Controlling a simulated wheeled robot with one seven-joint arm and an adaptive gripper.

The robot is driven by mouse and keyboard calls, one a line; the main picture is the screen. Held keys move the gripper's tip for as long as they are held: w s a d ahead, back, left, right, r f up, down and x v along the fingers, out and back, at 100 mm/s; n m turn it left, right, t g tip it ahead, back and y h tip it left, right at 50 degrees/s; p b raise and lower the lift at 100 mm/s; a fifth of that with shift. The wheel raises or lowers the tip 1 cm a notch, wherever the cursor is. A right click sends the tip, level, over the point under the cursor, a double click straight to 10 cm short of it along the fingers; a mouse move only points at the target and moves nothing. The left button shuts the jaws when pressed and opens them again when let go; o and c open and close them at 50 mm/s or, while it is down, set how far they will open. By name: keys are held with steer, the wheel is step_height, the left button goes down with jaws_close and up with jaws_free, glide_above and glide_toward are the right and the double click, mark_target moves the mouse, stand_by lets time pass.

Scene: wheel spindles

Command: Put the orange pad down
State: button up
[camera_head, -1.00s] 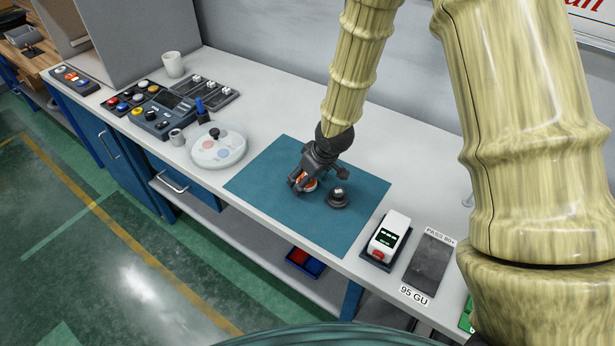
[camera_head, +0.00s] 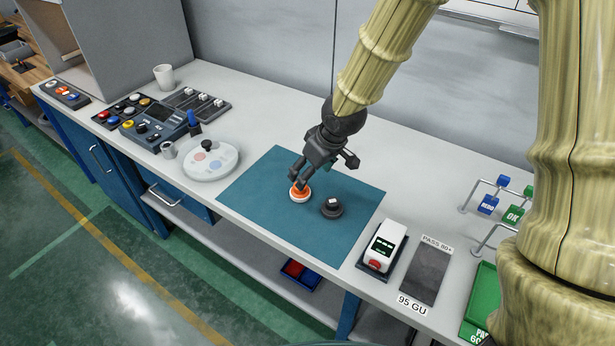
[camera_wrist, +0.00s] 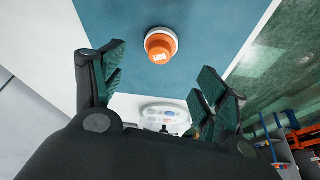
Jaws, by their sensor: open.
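The orange pad (camera_head: 300,191), an orange knob on a white disc, sits on the teal mat (camera_head: 265,215). In the wrist view the pad (camera_wrist: 160,46) shows lettering on its orange top and lies beyond my fingertips, with teal mat around it. My gripper (camera_head: 300,177) is just above and behind the pad in the head view. In the wrist view its fingers (camera_wrist: 160,85) are spread wide apart with nothing between them.
A dark round knob piece (camera_head: 331,207) stands on the mat just right of the pad. A round white tray (camera_head: 211,163) is left of the mat. A white meter (camera_head: 387,246) and a grey panel (camera_head: 428,270) are to the right. The mat's front part is clear.

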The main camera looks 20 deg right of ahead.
steer(key=shift+v, duration=1.15)
